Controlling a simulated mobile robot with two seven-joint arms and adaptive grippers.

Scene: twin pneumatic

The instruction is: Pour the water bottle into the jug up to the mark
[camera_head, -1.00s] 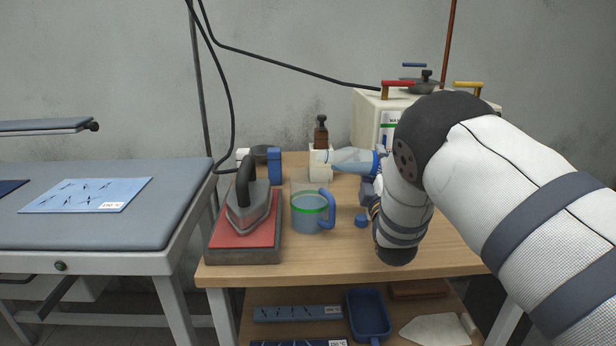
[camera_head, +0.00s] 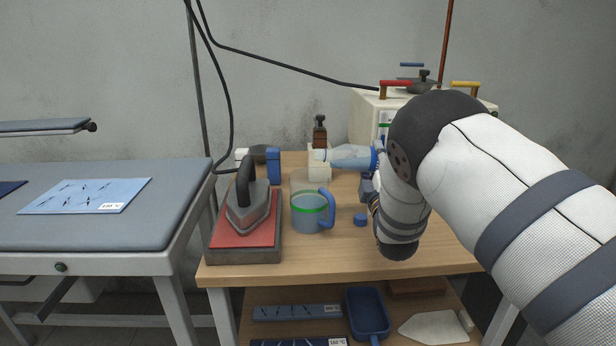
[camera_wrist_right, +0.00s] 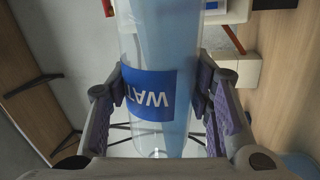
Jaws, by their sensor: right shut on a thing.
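The clear water bottle (camera_head: 350,156) lies nearly level in the air, its neck pointing left, up and behind the jug in the head view. My right gripper (camera_wrist_right: 160,95) is shut on the bottle (camera_wrist_right: 150,35), its pads on both sides of the blue label; bluish water shows inside. In the head view my arm hides most of this gripper. The clear jug (camera_head: 307,217) stands upright on the table, with a blue handle on its right and a green band as its mark. It looks bluish below the band; its exact level is unclear. My left gripper is not in view.
An iron (camera_head: 248,207) on a red pad stands left of the jug. A blue cap (camera_head: 360,220) lies right of it. A white block with a brown top (camera_head: 319,165) is behind the bottle's neck. A boxy cream machine (camera_head: 365,115) stands at the back right. The table's front is clear.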

